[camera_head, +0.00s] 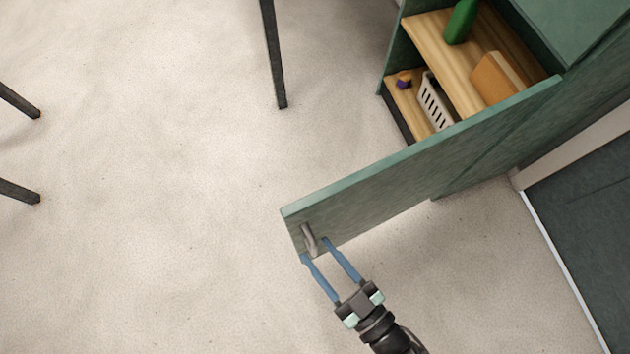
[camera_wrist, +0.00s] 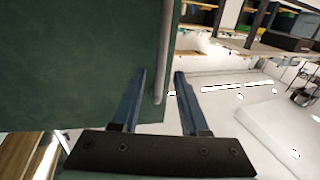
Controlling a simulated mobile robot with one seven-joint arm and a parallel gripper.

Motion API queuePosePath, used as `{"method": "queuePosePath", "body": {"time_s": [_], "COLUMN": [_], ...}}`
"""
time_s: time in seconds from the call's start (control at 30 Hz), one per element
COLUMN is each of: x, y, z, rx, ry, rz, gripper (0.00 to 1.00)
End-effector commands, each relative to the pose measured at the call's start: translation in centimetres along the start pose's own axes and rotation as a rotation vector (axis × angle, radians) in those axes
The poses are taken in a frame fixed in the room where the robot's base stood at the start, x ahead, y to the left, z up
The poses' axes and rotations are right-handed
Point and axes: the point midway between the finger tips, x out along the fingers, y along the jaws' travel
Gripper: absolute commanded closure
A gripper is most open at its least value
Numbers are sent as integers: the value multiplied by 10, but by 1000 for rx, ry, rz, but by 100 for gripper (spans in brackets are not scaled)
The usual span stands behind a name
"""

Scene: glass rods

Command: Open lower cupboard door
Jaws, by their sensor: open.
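The lower cupboard door (camera_head: 385,165) is a green panel that stands swung wide open from the green cupboard (camera_head: 395,65). Its metal handle (camera_head: 308,239) is near the door's free edge. My gripper (camera_head: 314,249) is open with its two blue fingers at the handle. In the wrist view the door (camera_wrist: 70,60) fills the left side, and the handle (camera_wrist: 164,60) runs down to between the fingertips of my gripper (camera_wrist: 160,76). I cannot tell whether either finger touches the handle.
The open cupboard shows wooden shelves (camera_head: 445,62) with a green bottle (camera_head: 461,20), a white basket (camera_head: 435,103) and an orange-brown item (camera_head: 497,78). A dark table leg (camera_head: 273,55) stands at the top. The pale floor (camera_head: 150,180) left of the door is clear.

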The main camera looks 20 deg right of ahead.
Motion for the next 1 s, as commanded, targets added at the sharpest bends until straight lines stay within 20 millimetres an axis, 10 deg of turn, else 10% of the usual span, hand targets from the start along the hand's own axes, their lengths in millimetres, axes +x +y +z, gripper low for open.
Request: {"method": "queuePosePath", "body": {"time_s": [0.5, 1.0], "x": [-99, -106], "y": [0, 0], "z": [1, 0], "rx": [0, 0], "ry": [-3, -1], "rz": [1, 0], "gripper": [56, 56]}}
